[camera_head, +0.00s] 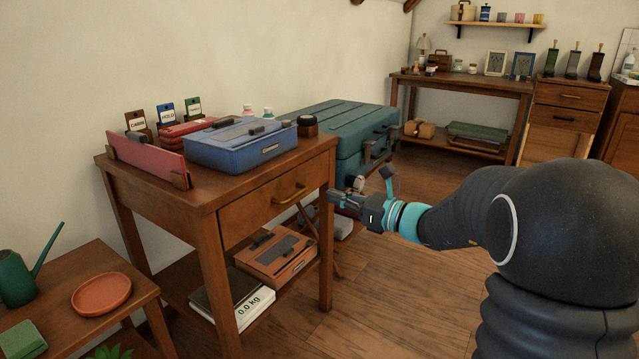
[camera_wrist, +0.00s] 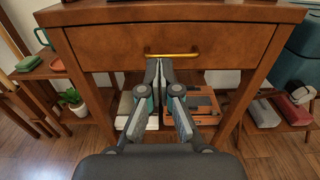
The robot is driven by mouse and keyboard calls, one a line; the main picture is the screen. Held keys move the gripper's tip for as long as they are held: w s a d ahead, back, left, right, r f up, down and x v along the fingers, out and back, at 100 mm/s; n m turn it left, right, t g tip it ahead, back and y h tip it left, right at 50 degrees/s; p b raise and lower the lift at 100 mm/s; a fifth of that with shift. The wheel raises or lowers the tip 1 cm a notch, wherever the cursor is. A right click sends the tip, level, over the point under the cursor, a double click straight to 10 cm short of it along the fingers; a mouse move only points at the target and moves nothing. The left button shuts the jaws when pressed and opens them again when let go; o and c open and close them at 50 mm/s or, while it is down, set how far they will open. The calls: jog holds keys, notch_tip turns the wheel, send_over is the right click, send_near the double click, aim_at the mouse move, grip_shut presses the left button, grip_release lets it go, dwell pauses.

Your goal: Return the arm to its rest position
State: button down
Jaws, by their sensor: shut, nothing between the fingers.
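My gripper (camera_head: 334,197) is at the end of my outstretched arm in the head view, in front of the wooden table with a drawer (camera_head: 262,208). In the wrist view my gripper (camera_wrist: 159,64) has its fingers together, with nothing between them. The fingertips appear just below the brass drawer handle (camera_wrist: 172,55) in that picture; I cannot tell how far apart they are. The drawer looks closed in both views. The brass handle also shows in the head view (camera_head: 289,193), left of the gripper.
A blue case (camera_head: 225,151) and a red box stand on the table. Below are a scale (camera_head: 232,301) and an orange case (camera_head: 276,258). A teal trunk (camera_head: 345,131) stands behind the gripper. A low table with a plate (camera_head: 101,294) is at left. Floor (camera_head: 400,300) is open below my arm.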

jog(key=s+f+n+g+h+p, duration=0.1)
jog(key=s+f+n+g+h, duration=0.25)
jog(key=s+f+n, duration=0.45)
jog(key=s+f+n+g+h, duration=0.35)
jog(key=s+n+g, duration=0.2)
jog(key=s, duration=0.35)
jog(key=s+d+r+n+t+h+p, duration=0.1)
jog(key=s+d+n+h, duration=0.25)
jog(key=s+n, duration=0.2)
jog(key=s+d+r+n+h+p, duration=0.1)
jog(key=s+d+n+h, duration=0.1)
jog(key=s+d+n, duration=0.3)
jog(key=s+r+n+t+h+p, duration=0.1)
jog(key=s+r+t+h+p, duration=0.1)
jog(key=s+r, duration=0.4)
jog(key=shift+a+r+t, duration=0.4)
jog(key=shift+r, duration=0.2)
jog(key=shift+s+d, duration=0.1)
jog(key=shift+d, duration=0.05)
